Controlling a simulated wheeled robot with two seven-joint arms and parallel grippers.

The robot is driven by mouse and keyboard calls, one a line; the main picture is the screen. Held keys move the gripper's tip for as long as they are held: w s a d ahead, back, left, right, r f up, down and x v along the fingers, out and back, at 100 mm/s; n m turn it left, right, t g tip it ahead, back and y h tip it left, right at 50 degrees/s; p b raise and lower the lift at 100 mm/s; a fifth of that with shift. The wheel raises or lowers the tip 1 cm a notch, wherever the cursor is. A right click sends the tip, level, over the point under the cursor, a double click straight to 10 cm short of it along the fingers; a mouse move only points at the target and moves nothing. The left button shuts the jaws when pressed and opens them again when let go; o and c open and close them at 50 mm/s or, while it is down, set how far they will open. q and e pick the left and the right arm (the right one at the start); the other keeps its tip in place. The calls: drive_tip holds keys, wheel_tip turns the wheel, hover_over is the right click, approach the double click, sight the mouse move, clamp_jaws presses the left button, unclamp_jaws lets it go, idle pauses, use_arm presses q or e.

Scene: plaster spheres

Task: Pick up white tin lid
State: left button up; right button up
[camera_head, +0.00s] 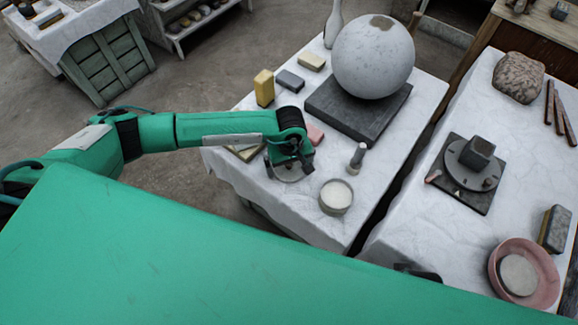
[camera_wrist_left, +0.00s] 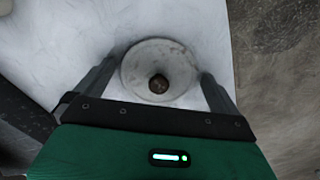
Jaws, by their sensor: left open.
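The white tin lid (camera_wrist_left: 138,68) is a pale, stained round disc with a small dark knob in its middle, lying on the white-covered table. It also shows in the head view (camera_head: 288,177), partly hidden under my left gripper (camera_head: 288,165). In the left wrist view my left gripper (camera_wrist_left: 158,78) is open, with one finger on each side of the lid. The knob sits between the fingers. I cannot tell whether the fingers touch the rim.
An open tin of white powder (camera_head: 336,196) and a small grey-handled tool (camera_head: 357,158) stand right of the lid. A pink block (camera_head: 315,133) lies just behind. A large plaster sphere (camera_head: 372,56) rests on a dark slab (camera_head: 345,112). The table's front edge is close.

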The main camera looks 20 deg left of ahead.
use_arm(q)
drive_tip(key=shift+c, duration=0.4)
drive_tip(key=c, duration=0.8)
drive_tip(key=shift+o, duration=0.2)
drive_tip(key=shift+r, duration=0.2)
